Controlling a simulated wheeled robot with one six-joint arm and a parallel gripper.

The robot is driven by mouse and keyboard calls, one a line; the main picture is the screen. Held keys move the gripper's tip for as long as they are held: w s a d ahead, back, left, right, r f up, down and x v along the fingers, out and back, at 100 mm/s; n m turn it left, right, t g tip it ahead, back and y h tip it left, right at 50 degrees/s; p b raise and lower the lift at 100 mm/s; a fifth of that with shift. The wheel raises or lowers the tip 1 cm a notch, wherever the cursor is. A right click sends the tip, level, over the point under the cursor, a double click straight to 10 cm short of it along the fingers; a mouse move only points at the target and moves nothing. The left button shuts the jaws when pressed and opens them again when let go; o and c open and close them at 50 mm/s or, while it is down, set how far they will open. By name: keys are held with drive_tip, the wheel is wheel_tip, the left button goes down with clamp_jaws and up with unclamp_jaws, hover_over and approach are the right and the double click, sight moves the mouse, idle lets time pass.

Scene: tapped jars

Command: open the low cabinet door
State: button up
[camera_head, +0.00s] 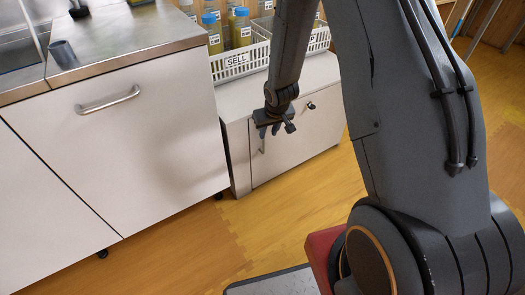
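The low cabinet (241,158) is a small pale grey unit on the floor right of the counter. Its door (300,151) faces the open floor and looks closed. A pale upright strip, perhaps a handle (262,144), shows near the door's left edge. A small dark round fitting (311,105) sits near the top of the front. My gripper (275,130) hangs in front of the upper left part of the door, close to the strip. Its fingers are small and dark, and I cannot tell their gap or whether they touch the door.
White baskets (240,64) with several blue-capped bottles (212,33) stand on the low cabinet, one labelled SELL. Left is a white counter unit (120,150) with a bar handle (108,100) and a dark cup (63,54) on its steel top.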

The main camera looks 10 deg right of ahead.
sight(264, 142)
drive_tip(key=b+x, duration=0.1)
drive_tip(key=x, duration=0.3)
drive_tip(key=shift+w+a+f, duration=0.1)
drive_tip(key=shift+w+a, duration=0.05)
drive_tip(key=shift+b+x, duration=0.8)
drive_tip(key=shift+x, duration=2.75)
drive_tip(key=shift+a, duration=0.1)
drive_tip(key=shift+c, duration=0.4)
clamp_jaws()
